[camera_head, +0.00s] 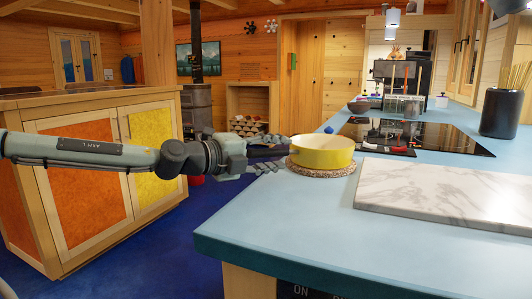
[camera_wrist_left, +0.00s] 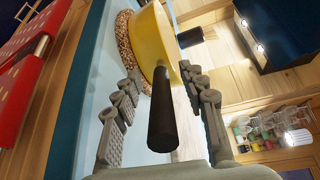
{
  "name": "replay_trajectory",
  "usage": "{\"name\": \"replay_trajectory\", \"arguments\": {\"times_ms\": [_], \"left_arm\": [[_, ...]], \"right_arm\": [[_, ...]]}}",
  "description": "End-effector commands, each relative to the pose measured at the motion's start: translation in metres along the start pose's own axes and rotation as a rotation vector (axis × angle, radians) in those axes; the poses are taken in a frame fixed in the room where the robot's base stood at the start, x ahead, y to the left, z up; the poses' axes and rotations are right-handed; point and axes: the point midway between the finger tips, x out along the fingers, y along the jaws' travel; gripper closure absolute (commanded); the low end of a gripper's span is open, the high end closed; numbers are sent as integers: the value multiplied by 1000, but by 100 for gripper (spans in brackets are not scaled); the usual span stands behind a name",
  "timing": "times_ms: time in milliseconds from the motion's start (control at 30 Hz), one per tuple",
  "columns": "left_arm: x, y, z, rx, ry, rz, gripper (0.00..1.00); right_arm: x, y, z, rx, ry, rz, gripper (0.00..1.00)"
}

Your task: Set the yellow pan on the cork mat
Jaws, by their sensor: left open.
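The yellow pan (camera_head: 325,150) sits upright on the round speckled cork mat (camera_head: 322,172) near the left edge of the blue counter. The mat's rim shows beneath the pan, and also beside it in the left wrist view (camera_wrist_left: 125,42). My left gripper (camera_head: 281,152) is at the pan's left side, on the handle side. In the left wrist view the pan's dark handle (camera_wrist_left: 163,115) lies between the two spread fingers, with gaps on both sides. The yellow wall (camera_wrist_left: 150,40) is beyond the fingertips. My right gripper is not in view.
A marble slab (camera_head: 450,190) lies on the counter (camera_head: 300,235) to the right of the pan. A black cooktop (camera_head: 430,136) is behind, with a small blue object (camera_head: 328,130) near it. A dark cylinder (camera_head: 503,113) stands at right. The front counter is clear.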

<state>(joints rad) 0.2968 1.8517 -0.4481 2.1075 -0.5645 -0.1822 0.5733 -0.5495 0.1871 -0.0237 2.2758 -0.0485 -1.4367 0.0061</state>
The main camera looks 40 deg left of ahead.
Motion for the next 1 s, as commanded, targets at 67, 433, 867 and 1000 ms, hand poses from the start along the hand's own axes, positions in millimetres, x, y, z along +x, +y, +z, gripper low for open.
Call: {"name": "replay_trajectory", "arguments": {"times_ms": [67, 433, 867, 1000], "left_arm": [[-2, -1, 0, 2, -1, -2, 58], [-29, -4, 1, 3, -3, -8, 58], [-72, -5, 2, 5, -5, -8, 58], [-86, -5, 1, 5, -5, -10, 58]], "right_arm": [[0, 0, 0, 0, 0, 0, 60], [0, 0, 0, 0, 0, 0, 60], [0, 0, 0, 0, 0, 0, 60], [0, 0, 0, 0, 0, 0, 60]]}}
